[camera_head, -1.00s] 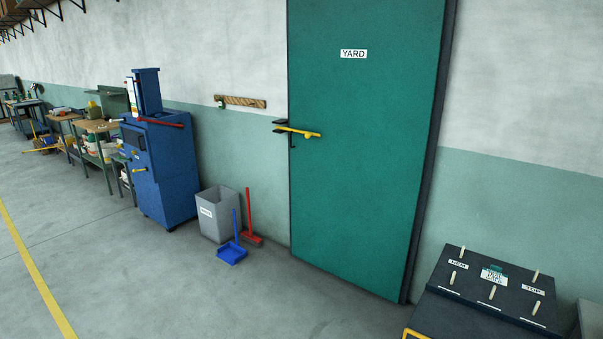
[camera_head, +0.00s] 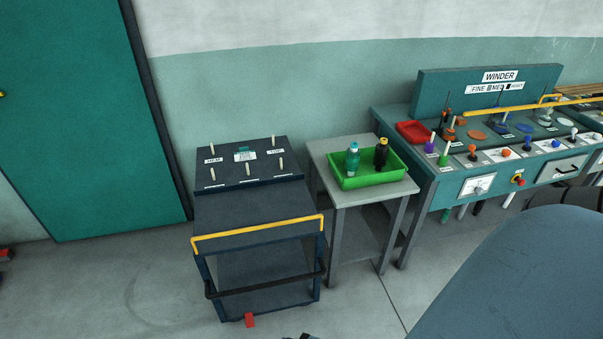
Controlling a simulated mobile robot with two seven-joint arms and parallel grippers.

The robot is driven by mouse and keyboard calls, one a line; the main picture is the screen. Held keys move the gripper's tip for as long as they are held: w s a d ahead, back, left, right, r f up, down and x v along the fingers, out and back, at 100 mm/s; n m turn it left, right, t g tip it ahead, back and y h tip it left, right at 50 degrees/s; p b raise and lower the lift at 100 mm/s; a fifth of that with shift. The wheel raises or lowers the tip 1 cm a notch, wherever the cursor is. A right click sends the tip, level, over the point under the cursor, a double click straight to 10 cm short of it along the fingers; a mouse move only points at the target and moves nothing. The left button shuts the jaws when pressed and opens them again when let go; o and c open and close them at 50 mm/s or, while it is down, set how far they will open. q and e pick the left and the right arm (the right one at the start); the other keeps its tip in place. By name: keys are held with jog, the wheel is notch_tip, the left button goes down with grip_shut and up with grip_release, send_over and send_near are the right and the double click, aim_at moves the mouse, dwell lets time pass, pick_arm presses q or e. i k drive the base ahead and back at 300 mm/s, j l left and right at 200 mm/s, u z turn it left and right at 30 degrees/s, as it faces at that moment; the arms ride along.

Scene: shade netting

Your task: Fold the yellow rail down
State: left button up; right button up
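A yellow rail (camera_head: 258,229) runs across the near edge of the dark cart (camera_head: 247,205), left of the middle. Its short bent ends meet the cart frame at both corners, and it looks raised along that edge. A second, longer yellow bar (camera_head: 503,107) runs across the winder bench (camera_head: 430,177) at the right, with a bent piece at its right end. Neither gripper can be made out in the head view, and nothing is seen touching either yellow bar. A small dark shape at the bottom edge is too cut off to identify.
The cart has a black lower bar (camera_head: 265,287) and a red pedal (camera_head: 250,320) at floor level. A grey table (camera_head: 335,188) with a green tray (camera_head: 368,182) stands between cart and bench. A large blue-grey rounded surface fills the lower right.

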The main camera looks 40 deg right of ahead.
aim_at(193, 240)
jog(key=z, duration=0.95)
jog(key=i+l+u, duration=0.35)
jog(key=i, duration=0.3)
jog(key=i+l+u, duration=0.35)
jog(key=i+l, duration=0.2)
jog(key=l, duration=0.1)
